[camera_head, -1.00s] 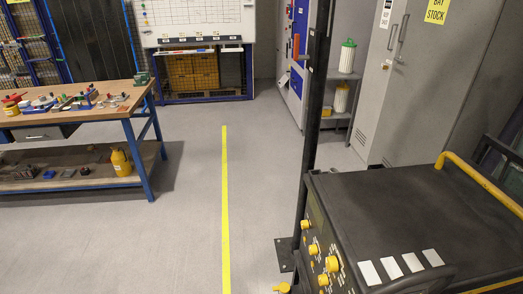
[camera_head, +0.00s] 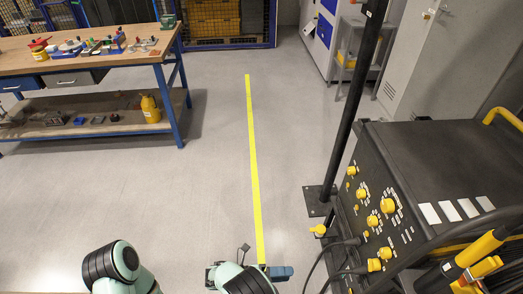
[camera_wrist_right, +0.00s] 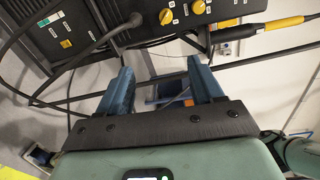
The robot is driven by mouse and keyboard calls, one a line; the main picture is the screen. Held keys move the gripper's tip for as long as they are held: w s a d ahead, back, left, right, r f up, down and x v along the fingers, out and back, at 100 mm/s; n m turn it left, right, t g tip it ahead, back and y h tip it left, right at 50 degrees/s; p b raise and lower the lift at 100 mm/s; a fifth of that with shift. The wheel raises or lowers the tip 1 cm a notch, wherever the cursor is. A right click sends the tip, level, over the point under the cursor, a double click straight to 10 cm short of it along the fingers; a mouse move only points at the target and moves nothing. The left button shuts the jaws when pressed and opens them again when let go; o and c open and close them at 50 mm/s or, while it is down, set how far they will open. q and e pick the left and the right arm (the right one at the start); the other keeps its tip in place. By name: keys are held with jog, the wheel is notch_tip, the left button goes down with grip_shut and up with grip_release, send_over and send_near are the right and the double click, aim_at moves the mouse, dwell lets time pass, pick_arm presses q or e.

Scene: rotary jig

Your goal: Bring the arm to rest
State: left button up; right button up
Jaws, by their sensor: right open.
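My right gripper (camera_wrist_right: 160,68) shows in the wrist view with its two blue fingers apart and nothing between them. Behind the fingers are the dark machine panel, its cables and a rail; I cannot tell the exact gap to them. In the head view a blue part of the right gripper (camera_head: 280,272) shows at the bottom edge, left of the machine, above the floor near the yellow line. A green and black link of my left arm (camera_head: 120,265) is at the bottom left; its gripper is not visible.
The black machine (camera_head: 440,160) with yellow knobs (camera_head: 387,205) and hanging cables (camera_head: 335,252) stands close on the right, with a dark post (camera_head: 355,100). A workbench (camera_head: 90,62) with parts stands at the left. The floor between, with a yellow line (camera_head: 253,160), is clear.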

jog(key=s+d+f+m+g+y+p, duration=0.2)
jog(key=s+d+f+m+g+y, duration=0.4)
jog(key=s+d+f, duration=0.25)
jog(key=s+a+f+m+g+y+p, duration=0.2)
jog(key=s+f+m+g+y, duration=0.1)
jog(key=s+m+y, duration=0.7)
jog(key=r+m+t+y+p, duration=0.1)
jog(key=m+t, duration=0.1)
jog(key=m, duration=0.6)
jog(key=r+m+t+y+p, duration=0.1)
jog(key=r+m+t+y, duration=0.1)
jog(key=m, duration=0.6)
jog(key=s+r+m+t+y+p, duration=0.1)
jog(key=r+m+t, duration=0.1)
jog(key=m, duration=0.5)
jog(key=shift+a+r+m+t+y+p, duration=0.1)
jog(key=shift+r+m+t+y+p, duration=0.15)
jog(key=shift+m+t+y+p, duration=0.15)
jog(key=c, duration=0.4)
pick_arm(q)
notch_tip(320, 180, up, 8)
jog(key=w, duration=0.2)
jog(key=shift+w+d, duration=0.25)
pick_arm(e)
jog(key=shift+s, duration=0.15)
jog(key=shift+c, duration=0.2)
